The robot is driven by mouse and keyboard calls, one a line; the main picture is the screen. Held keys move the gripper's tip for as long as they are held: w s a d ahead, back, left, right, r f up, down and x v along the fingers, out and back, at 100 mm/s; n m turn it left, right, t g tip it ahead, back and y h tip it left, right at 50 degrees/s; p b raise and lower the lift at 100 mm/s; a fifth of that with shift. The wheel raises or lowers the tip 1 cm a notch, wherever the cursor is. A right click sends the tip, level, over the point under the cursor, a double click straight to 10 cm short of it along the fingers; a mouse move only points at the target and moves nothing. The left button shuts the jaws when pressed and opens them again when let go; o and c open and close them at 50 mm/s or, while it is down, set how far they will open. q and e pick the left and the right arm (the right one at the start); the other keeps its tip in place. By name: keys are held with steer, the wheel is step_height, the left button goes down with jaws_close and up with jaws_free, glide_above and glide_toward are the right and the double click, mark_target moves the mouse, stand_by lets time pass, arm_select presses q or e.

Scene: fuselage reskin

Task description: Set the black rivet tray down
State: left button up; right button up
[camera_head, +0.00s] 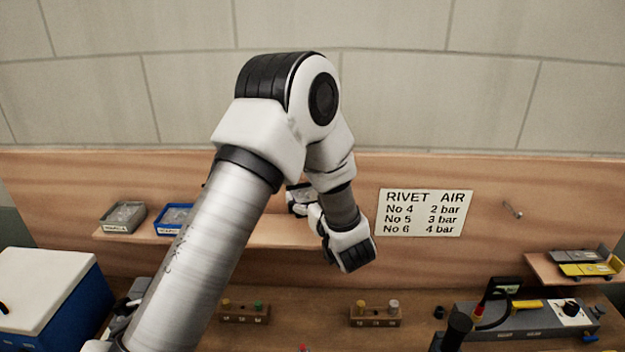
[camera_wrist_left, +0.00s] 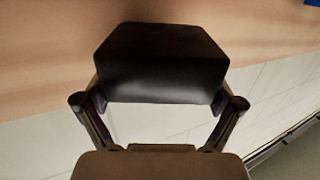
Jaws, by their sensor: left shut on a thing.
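The black rivet tray (camera_wrist_left: 160,62) fills the middle of the left wrist view, its dark face toward the camera. My left gripper (camera_wrist_left: 160,101) is shut on it, with one finger at each side. In the head view my left arm reaches across to the wall shelf (camera_head: 285,234). Its wrist hangs in front of the shelf's right part, and the arm hides most of the gripper. I cannot make out the black tray clearly there, nor tell whether it touches the shelf. My right gripper is not in view.
A grey tray (camera_head: 123,217) and a blue tray (camera_head: 174,219) stand on the shelf's left part. A sign (camera_head: 424,212) hangs to the right. Below are small wooden blocks with pegs (camera_head: 375,317), a grey tool unit (camera_head: 530,318) and a blue-and-white box (camera_head: 48,290).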

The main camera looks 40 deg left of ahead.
arm_select(q)
steer(key=shift+s+d+f+b, duration=0.3)
steer(key=shift+s+d+b, duration=0.2)
steer(key=shift+s+d+f+b, duration=0.25)
steer(key=shift+s+d+b, duration=0.2)
steer(key=shift+s+b, duration=0.05)
steer(key=f+b, duration=0.1)
steer(key=w+a+f+b, duration=0.1)
steer(key=f, duration=0.3)
steer(key=shift+w+a+b, duration=0.15)
steer(key=shift+b, duration=0.25)
steer(key=shift+s+d+r, duration=0.3)
steer(key=shift+s+d, duration=0.05)
steer(key=shift+s, duration=0.05)
steer(key=shift+w+a+f, duration=0.15)
steer(key=shift+w+f, duration=0.05)
steer(key=shift+f, duration=0.25)
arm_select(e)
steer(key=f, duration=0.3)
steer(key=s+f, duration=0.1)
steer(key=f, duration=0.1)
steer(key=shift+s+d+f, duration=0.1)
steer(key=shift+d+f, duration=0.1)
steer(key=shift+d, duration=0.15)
arm_select(q)
steer(key=shift+s+b, duration=0.1)
steer(key=shift+b, duration=0.25)
steer(key=shift+f, duration=0.25)
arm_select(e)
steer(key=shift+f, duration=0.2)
